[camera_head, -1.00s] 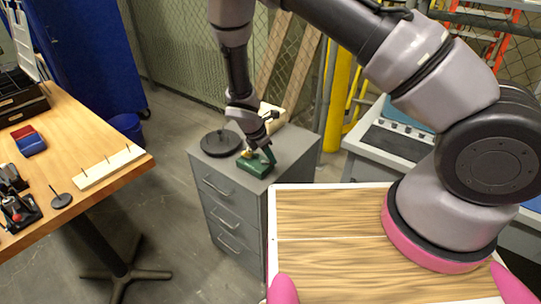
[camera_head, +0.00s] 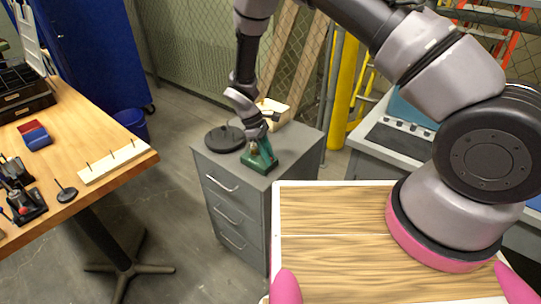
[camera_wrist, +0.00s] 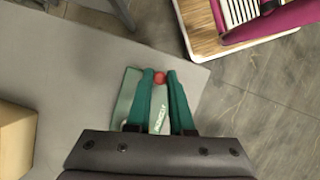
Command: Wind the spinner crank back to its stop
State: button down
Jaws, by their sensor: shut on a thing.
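The spinner is a small green unit (camera_head: 262,166) on the front part of the grey cabinet top. In the wrist view its pale green body with lettering (camera_wrist: 158,118) shows partly between and beside my fingers. A red round knob (camera_wrist: 159,78), apparently the crank's handle, sits between my fingertips. My gripper (camera_wrist: 160,74) has teal fingers and is shut on this knob. In the head view my gripper (camera_head: 263,148) reaches down onto the spinner from above. The crank arm and its stop cannot be made out.
A black round disc (camera_head: 225,139) and a cream box (camera_head: 272,113) share the cabinet top (camera_head: 290,150). A wooden workbench (camera_head: 95,140) with a peg strip (camera_head: 118,161) stands left. A grey bench (camera_head: 390,145) stands right. Open floor lies between workbench and cabinet.

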jog(key=m+g+y, duration=0.1)
jog(key=m, duration=0.2)
jog(key=a+m, duration=0.1)
jog(key=m, duration=0.2)
jog(key=shift+w+a+g+y, duration=0.15)
jog(key=shift+a+g+y, duration=0.05)
jog(key=shift+g+y, duration=0.2)
jog(key=m, duration=0.2)
jog(key=m+y, duration=0.1)
jog(key=m, duration=0.1)
jog(key=a+m, duration=0.1)
jog(key=shift+w+m+g+y, duration=0.3)
jog(key=shift+m+g+y, duration=0.1)
jog(key=c, duration=0.8)
grip_release()
jog(key=v, duration=1)
jog(key=shift+w+r, duration=0.2)
jog(key=shift+r, duration=0.15)
